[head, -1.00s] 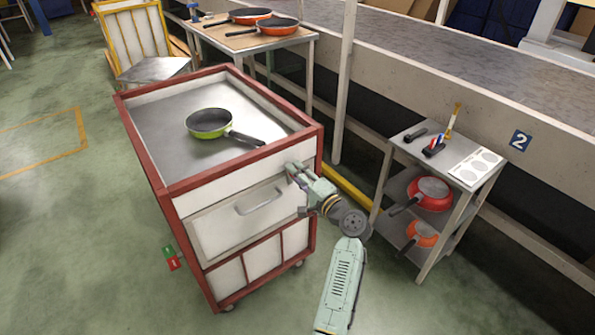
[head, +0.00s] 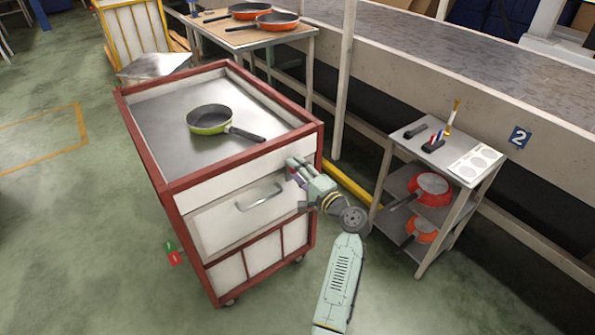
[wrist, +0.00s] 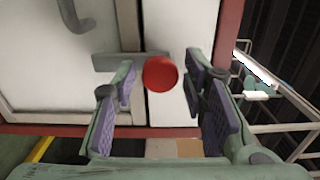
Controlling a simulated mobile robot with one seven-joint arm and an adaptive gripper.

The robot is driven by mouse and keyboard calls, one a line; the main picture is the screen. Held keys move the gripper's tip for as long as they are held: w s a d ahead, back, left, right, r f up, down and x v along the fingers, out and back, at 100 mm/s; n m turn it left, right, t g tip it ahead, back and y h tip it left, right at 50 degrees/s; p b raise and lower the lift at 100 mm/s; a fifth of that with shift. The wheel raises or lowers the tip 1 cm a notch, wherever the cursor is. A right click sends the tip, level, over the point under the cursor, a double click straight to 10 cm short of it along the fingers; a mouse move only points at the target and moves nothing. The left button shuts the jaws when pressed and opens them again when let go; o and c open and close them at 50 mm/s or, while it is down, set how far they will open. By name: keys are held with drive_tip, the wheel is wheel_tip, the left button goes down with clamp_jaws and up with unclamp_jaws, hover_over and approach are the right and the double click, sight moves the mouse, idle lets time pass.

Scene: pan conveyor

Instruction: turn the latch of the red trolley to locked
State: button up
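The red trolley (head: 168,188) has a red frame, white panels and a grey tray top. In the wrist view, its latch shows as a round red knob (wrist: 160,73) with a flat grey bar (wrist: 118,61). The bar points left, roughly level in that picture, across the gap between two white panels. My gripper (wrist: 161,80) is open, with one finger on each side of the knob; I cannot tell whether either touches it. In the head view, my gripper (head: 294,172) is at the trolley's upper right front and hides the latch.
A drawer handle (head: 260,198) is left of my gripper. A green pan (head: 209,119) sits on the trolley. A small shelf (head: 408,152) with pans stands close on the right. A green-and-red marker (head: 172,253) is by the trolley's left side. Open floor lies left.

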drive_tip(key=shift+o, duration=0.6)
drive_tip(key=shift+s+d, duration=0.1)
drive_tip(key=v, duration=1.1)
drive_tip(key=shift+s+d, duration=0.15)
drive_tip(key=shift+s, duration=0.2)
